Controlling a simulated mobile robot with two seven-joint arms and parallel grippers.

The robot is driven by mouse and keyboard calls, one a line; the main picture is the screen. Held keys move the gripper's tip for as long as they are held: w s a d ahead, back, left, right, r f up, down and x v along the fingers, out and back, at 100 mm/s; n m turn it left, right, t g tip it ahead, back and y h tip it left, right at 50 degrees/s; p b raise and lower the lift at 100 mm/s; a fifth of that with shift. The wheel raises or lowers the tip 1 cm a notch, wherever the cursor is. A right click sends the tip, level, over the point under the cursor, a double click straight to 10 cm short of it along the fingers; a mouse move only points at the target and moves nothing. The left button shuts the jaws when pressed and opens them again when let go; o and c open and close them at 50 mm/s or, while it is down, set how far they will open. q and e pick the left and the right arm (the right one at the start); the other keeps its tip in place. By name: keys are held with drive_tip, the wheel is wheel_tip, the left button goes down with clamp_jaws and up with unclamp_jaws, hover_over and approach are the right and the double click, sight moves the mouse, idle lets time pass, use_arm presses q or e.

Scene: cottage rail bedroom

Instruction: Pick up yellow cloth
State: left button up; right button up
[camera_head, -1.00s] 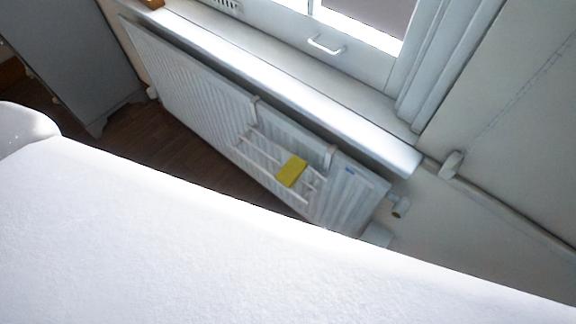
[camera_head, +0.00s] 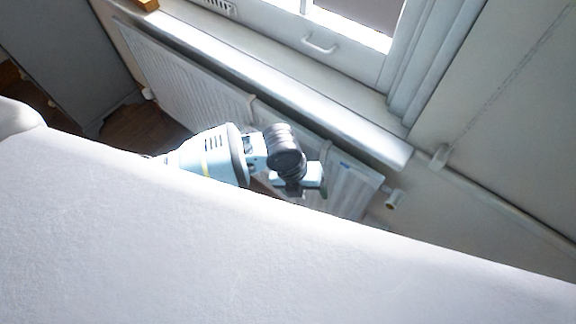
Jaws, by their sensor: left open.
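The yellow cloth is not visible now; my left arm and gripper cover the part of the radiator rack where it hung. My left gripper (camera_head: 318,182) is in front of the radiator (camera_head: 190,85), just beyond the edge of the white surface. Its fingers are small and partly hidden; it appears open. I cannot tell whether it touches the cloth. The white drying rack is mostly hidden behind my arm, with a hook (camera_head: 252,103) on the radiator's top edge. My right gripper is out of view.
A large white surface (camera_head: 200,250) fills the foreground, close below my left arm. A window sill (camera_head: 300,95) runs above the radiator. A pipe (camera_head: 500,215) and valve (camera_head: 394,199) are at the right. A grey cabinet (camera_head: 75,50) stands at the left.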

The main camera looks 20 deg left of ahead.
use_arm(q)
drive_tip(key=w+a+r+m+y, duration=0.1)
drive_tip(key=a+m, duration=0.1)
drive_tip(key=w+a+r+m+y, duration=0.1)
drive_tip(key=w+a+r, duration=0.1)
drive_tip(key=a, duration=0.1)
drive_tip(key=w+a+r+m+y, duration=0.1)
drive_tip(key=a+r+m, duration=0.1)
drive_tip(key=shift+w+a+r+m+g, duration=0.2)
drive_tip(key=shift+w+a+m+g, duration=0.1)
drive_tip(key=shift+w, duration=0.1)
drive_tip(key=shift+w+d+f, duration=0.1)
drive_tip(key=shift+w+f, duration=0.05)
drive_tip(key=shift+f, duration=3.8)
drive_tip(key=c, duration=1.1)
drive_tip(key=shift+o, duration=0.2)
drive_tip(key=shift+r, duration=0.15)
drive_tip(key=shift+r, duration=0.5)
wheel_tip(320, 180, up, 2)
drive_tip(key=shift+w+r, duration=0.1)
drive_tip(key=shift+r, duration=0.1)
drive_tip(key=s+d+r, duration=0.1)
drive_tip(key=s+d, duration=0.9)
drive_tip(key=s, duration=0.2)
drive_tip(key=shift+s+r, duration=0.2)
drive_tip(key=shift+s, duration=0.2)
